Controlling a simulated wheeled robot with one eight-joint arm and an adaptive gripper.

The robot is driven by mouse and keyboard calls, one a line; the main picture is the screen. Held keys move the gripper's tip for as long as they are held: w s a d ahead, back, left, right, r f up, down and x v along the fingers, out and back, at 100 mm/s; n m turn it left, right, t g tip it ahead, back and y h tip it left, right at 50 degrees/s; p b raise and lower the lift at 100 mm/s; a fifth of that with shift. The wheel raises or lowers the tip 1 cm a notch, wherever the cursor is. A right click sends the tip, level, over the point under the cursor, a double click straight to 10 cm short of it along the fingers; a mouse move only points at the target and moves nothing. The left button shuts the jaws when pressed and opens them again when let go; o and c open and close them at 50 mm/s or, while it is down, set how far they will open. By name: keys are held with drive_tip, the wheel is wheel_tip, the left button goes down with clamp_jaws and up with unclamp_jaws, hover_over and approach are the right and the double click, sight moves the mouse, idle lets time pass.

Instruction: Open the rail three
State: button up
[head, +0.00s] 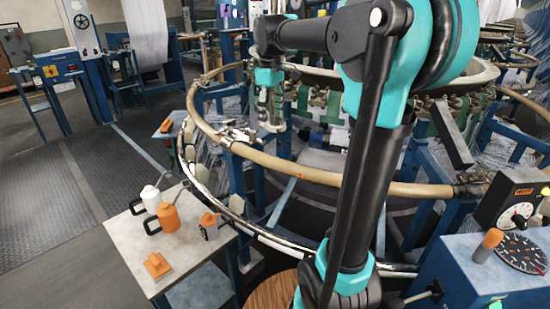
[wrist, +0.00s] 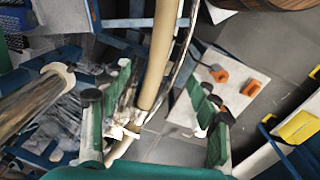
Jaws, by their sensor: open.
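A tan tubular rail rings the loom. In the head view, its front section (head: 325,176) and left section (head: 202,117) meet at a metal latch (head: 238,134). I cannot tell which section is rail three; no number is readable. My gripper (head: 270,122) points down just behind and to the right of this latch. In the wrist view, my gripper (wrist: 160,105) has its green fingers spread wide. The tan rail (wrist: 160,55) runs between them, ending at metal fittings (wrist: 128,125) near the left finger. I cannot tell whether the finger touches them.
A small table (head: 140,262) at the left holds a white can (head: 151,199), an orange can (head: 168,217) and other orange items. A blue control box with a dial (head: 520,254) stands at the right. The floor (head: 60,210) at the left is clear.

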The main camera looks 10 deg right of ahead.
sight(272, 157)
drive_tip(key=f, duration=1.7)
drive_tip(key=shift+w+d, duration=0.2)
drive_tip(key=shift+w, duration=0.05)
drive_tip(key=shift+c, duration=0.4)
clamp_jaws()
